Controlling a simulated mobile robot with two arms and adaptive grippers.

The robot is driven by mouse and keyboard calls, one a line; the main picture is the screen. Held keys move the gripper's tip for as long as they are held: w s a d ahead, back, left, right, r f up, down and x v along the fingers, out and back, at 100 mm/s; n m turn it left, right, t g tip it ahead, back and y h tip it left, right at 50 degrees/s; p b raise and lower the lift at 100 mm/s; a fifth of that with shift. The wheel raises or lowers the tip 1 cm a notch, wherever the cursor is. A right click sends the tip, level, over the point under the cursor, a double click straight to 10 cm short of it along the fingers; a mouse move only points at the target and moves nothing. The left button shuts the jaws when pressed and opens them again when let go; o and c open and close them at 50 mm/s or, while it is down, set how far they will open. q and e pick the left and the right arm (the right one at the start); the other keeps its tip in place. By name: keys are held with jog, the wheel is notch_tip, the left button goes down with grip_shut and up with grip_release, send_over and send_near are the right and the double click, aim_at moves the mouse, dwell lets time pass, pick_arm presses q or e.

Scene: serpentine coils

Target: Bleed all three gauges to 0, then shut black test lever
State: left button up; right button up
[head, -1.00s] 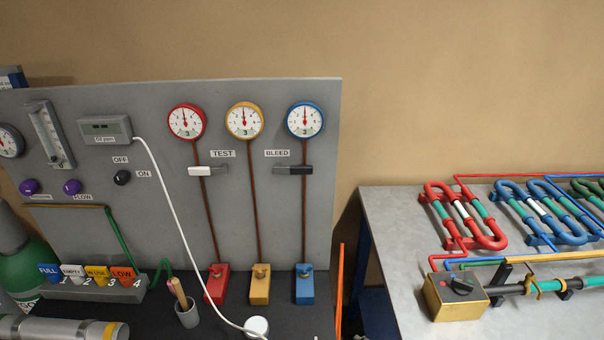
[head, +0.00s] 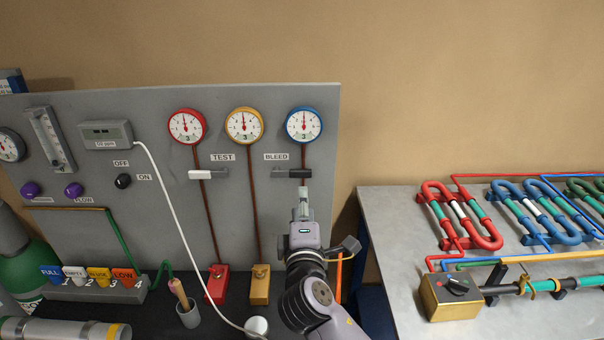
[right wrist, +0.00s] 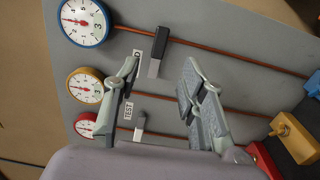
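The red gauge (head: 187,126), yellow gauge (head: 244,125) and blue gauge (head: 304,124) hang in a row on the grey panel, needles pointing about straight up; the numerals are too small to read surely. The black lever (head: 298,173) lies horizontal below the blue gauge, beside the BLEED label (head: 276,157). The white lever (head: 199,174) lies horizontal below the red gauge, near the TEST label (head: 222,157). My right gripper (head: 303,196) is just below the black lever. In the right wrist view its fingers (right wrist: 161,95) are apart and empty. My left gripper is not in view.
Red (head: 217,285) and yellow (head: 260,285) valve blocks stand below; my right arm hides the blue one. A white hose (head: 176,225) hangs left of them. A bench (head: 390,215) with coils stands at right.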

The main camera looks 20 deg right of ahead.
aim_at(302, 175)
jog(key=p+x, duration=0.2)
jog(key=x, duration=0.8)
jog(key=shift+w+f+p, duration=0.1)
jog(key=shift+w+p, duration=0.2)
jog(key=shift+p, duration=0.05)
jog(key=shift+c, duration=0.5)
grip_shut()
